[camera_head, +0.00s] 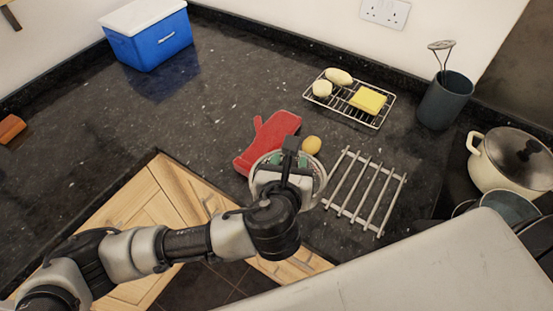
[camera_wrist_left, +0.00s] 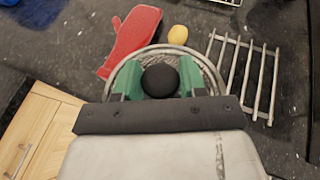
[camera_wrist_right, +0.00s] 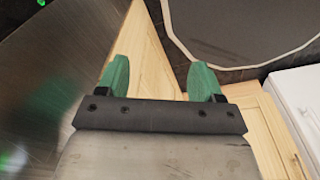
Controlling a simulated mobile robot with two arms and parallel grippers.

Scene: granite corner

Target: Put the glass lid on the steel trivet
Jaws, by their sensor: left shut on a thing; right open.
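The glass lid (camera_wrist_left: 207,67) has a steel rim and a round black knob (camera_wrist_left: 160,80). My left gripper (camera_wrist_left: 159,84) is shut on the knob, with one green finger on each side. In the head view the lid (camera_head: 321,178) shows partly behind my left gripper (camera_head: 289,160), over the counter near its front edge. I cannot tell its height above the counter. The steel trivet (camera_head: 364,192), a rack of parallel bars, lies flat just right of the lid; it also shows in the left wrist view (camera_wrist_left: 243,72). My right gripper (camera_wrist_right: 160,82) is open and empty.
A red oven mitt (camera_head: 267,140) and a yellow-brown round item (camera_head: 311,145) lie behind the lid. Behind the trivet are a wire rack (camera_head: 377,121) with a sponge and a grey utensil holder (camera_head: 446,101). A cream pot (camera_head: 494,170) stands at right.

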